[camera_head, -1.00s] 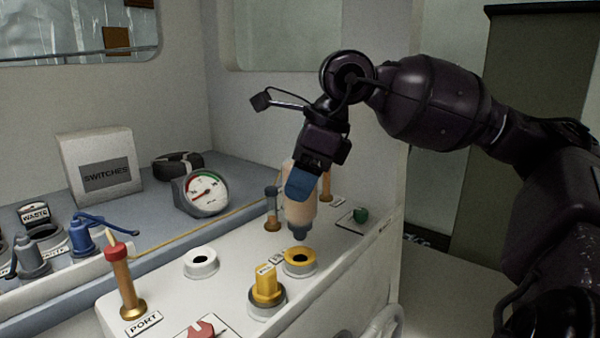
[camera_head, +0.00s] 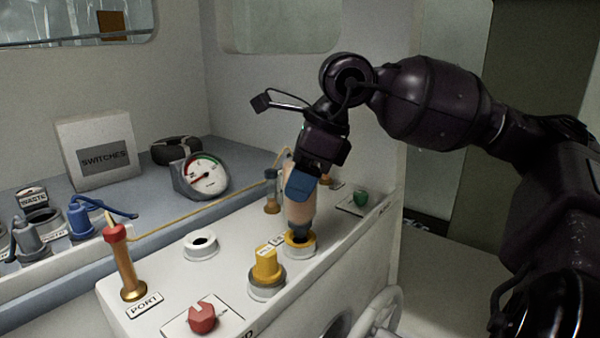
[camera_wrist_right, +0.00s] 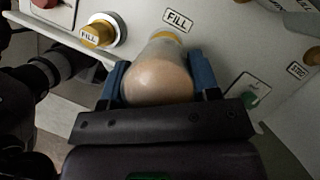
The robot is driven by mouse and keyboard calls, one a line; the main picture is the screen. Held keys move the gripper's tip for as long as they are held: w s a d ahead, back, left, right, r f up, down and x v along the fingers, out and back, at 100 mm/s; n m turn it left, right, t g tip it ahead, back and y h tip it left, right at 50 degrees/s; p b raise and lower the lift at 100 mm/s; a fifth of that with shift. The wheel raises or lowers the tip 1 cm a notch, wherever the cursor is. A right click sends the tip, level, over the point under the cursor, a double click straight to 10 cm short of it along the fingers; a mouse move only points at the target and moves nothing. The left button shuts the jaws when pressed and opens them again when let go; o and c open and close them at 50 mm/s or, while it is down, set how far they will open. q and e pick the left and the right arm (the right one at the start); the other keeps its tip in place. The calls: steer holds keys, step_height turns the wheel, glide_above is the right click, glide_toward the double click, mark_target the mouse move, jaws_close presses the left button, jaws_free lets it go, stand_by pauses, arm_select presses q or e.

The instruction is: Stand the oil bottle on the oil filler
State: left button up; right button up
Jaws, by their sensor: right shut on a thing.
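The oil bottle (camera_head: 298,212) is pale tan with a grey neck and is held neck down. My right gripper (camera_head: 301,188) is shut on it, with blue fingers on both sides of the bottle (camera_wrist_right: 158,80) in the right wrist view. The oil filler (camera_head: 300,243) is a yellow ring on a white base on the console top. The bottle's neck is at the filler's opening; I cannot tell how far it is in. In the wrist view the bottle hides most of the filler. My left gripper is not in view.
A yellow FILL cap (camera_head: 267,265) stands just left of the filler. A white ring (camera_head: 201,245), a red knob (camera_head: 202,317), a PORT post (camera_head: 125,265) and a green knob (camera_head: 361,197) are also on the console. A gauge (camera_head: 205,176) stands behind.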

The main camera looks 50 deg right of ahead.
steer(key=shift+f, duration=1)
steer(key=shift+f, duration=0.1)
steer(key=o, duration=1.2)
steer(key=shift+c, duration=0.2)
